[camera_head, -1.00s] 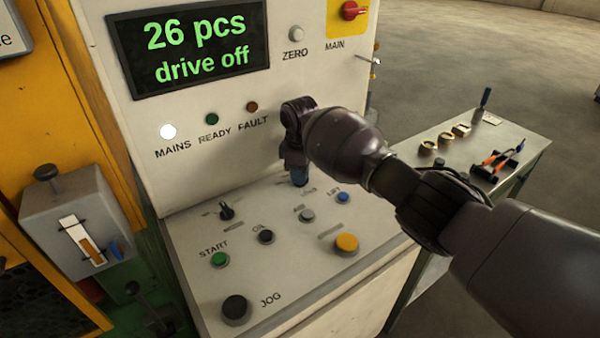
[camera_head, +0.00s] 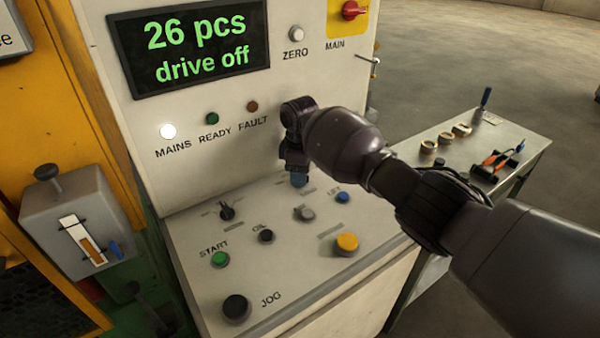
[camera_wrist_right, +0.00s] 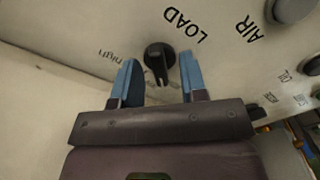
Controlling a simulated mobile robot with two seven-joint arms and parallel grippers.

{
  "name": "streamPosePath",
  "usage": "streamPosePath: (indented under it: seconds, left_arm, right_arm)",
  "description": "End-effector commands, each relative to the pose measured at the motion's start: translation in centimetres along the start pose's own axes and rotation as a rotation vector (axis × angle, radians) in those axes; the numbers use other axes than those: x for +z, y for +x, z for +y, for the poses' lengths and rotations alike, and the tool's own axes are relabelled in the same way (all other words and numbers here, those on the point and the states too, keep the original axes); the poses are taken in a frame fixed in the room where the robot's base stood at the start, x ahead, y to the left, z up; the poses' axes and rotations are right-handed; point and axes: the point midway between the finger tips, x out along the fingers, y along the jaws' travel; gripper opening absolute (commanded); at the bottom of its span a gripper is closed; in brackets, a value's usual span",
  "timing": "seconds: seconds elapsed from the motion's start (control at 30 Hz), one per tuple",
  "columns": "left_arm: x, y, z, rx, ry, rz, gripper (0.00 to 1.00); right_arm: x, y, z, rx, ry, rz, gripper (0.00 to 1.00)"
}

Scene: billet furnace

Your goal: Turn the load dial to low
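The load dial (camera_wrist_right: 158,57) is a black knob on the pale panel beside the word LOAD in the right wrist view. Its narrow grip points down in that picture, towards my gripper. My right gripper (camera_wrist_right: 158,77) is open, its two blue fingertips on either side of the dial with visible gaps. A faint "high" label (camera_wrist_right: 106,56) lies left of the left fingertip. I cannot see a low label. In the head view my right gripper (camera_head: 298,180) is low over the back of the sloping panel and hides the dial. My left gripper is not in view.
A black selector (camera_head: 226,212), oil button (camera_head: 265,236), air knob (camera_head: 305,214), blue lift button (camera_head: 342,197) and yellow button (camera_head: 346,243) lie near on the panel. The upright panel with the display (camera_head: 188,45) stands close behind. A side table (camera_head: 460,155) holds tools at right.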

Motion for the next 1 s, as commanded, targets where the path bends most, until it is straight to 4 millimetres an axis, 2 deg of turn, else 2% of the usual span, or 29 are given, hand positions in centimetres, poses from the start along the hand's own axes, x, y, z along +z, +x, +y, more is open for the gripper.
streamPosePath:
  seconds: [0.17, 0.27, 0.7, 0.83, 1.0]
  left_arm:
    - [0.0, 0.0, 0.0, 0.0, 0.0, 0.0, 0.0]
    - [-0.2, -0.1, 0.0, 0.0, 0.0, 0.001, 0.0]
    - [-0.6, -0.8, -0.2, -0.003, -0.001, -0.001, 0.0]
    - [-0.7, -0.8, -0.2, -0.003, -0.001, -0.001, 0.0]
    - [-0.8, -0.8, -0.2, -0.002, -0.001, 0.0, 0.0]
  right_arm:
    - [0.0, -0.3, 0.0, 0.001, 0.001, 0.0, 0.39]
    - [0.0, -1.1, 0.1, 0.001, 0.001, 0.0, 0.39]
    - [0.0, -8.6, 0.0, 0.002, 0.0, 0.001, 0.39]
    - [0.0, -10.0, 0.0, 0.001, -0.001, 0.0, 0.39]
    - [0.0, -10.8, 0.0, 0.0, 0.0, 0.0, 0.39]
